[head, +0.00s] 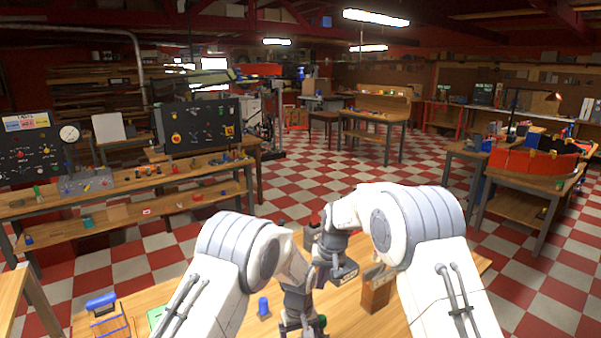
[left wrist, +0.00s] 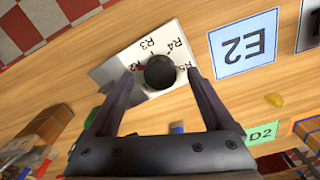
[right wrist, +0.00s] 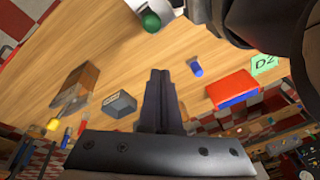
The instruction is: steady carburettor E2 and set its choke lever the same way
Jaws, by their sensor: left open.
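In the left wrist view, a white angled plate (left wrist: 118,68) marked R2 to R5 carries a round black knob (left wrist: 160,72). A card reading E2 (left wrist: 243,44) lies beside it. My left gripper (left wrist: 165,88) is open, its fingers on either side of the knob; I cannot tell whether they touch it. In the head view my left gripper (head: 299,300) points down over the table. My right gripper (head: 331,246) is above the table to its right. In the right wrist view its fingers (right wrist: 158,85) are together, with nothing visible between them. No carburettor body or choke lever can be made out.
On the wooden table (right wrist: 110,60) are a brown block (head: 376,290), a dark grey labelled block (right wrist: 119,104), a blue cylinder (right wrist: 195,67), a red and blue box (right wrist: 232,89), a green D2 card (right wrist: 265,65) and a green knob (right wrist: 151,22). Both arms are close together.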

